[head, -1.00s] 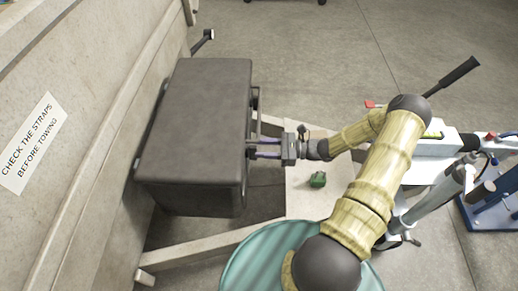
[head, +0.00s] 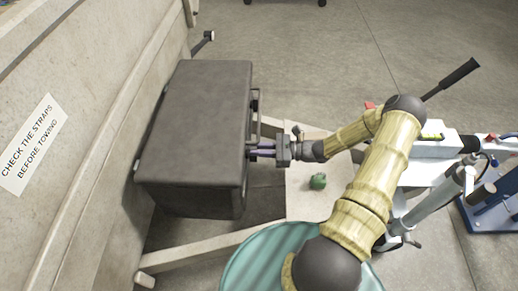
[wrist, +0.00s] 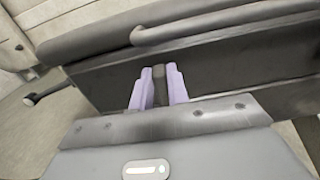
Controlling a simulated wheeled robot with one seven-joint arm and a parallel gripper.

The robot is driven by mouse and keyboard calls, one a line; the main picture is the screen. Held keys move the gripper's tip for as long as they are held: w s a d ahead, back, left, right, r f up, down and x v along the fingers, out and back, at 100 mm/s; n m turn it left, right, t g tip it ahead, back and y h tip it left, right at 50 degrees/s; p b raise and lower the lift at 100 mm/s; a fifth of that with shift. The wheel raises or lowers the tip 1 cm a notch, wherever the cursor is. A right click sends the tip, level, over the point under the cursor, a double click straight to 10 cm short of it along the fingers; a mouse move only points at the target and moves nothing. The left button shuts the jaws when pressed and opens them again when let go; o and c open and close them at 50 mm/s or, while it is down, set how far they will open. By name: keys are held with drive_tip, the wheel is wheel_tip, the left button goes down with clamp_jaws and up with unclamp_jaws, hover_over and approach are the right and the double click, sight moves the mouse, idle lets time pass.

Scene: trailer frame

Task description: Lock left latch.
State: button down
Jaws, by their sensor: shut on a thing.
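The dark grey toolbox (head: 200,120) sits with its lid down against the trailer wall. Its front faces my arm. My gripper (head: 254,152) is at that front, just below the lid edge and near one end of the handle (head: 255,108). In the wrist view, the purple fingers of my gripper (wrist: 158,76) are shut on a small dark upright piece, which looks like the latch (wrist: 159,90). The fingers and the box shade hide most of it, so its exact position is hard to tell. The handle bar (wrist: 190,30) shows above the fingers.
The pale trailer frame beam (head: 215,243) runs below the box. A small green object (head: 318,181) lies on the pale board (head: 300,205) under my arm. A trailer jack (head: 430,150) with a black lever stands at right. The wall sign (head: 32,145) is at left.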

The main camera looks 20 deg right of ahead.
drive_tip(key=shift+w+r+m+p, duration=0.1)
drive_tip(key=shift+m+p, duration=0.2)
drive_tip(key=shift+p, duration=0.1)
drive_tip(key=shift+w+d+f+m+p, duration=0.15)
drive_tip(key=shift+w+f+m+p, duration=0.55)
drive_tip(key=shift+m, duration=2.15)
drive_tip(key=shift+w+d+f+m+p, duration=0.2)
drive_tip(key=shift+m+p, duration=0.95)
drive_tip(key=shift+m, duration=1.75)
drive_tip(key=shift+w+d+f+m+p, duration=0.25)
drive_tip(key=shift+f+m+p, duration=0.5)
drive_tip(key=shift+m, duration=2.1)
drive_tip(key=shift+a+r, duration=0.1)
drive_tip(key=c, duration=1.4)
unclamp_jaws()
drive_tip(key=shift+o, duration=0.2)
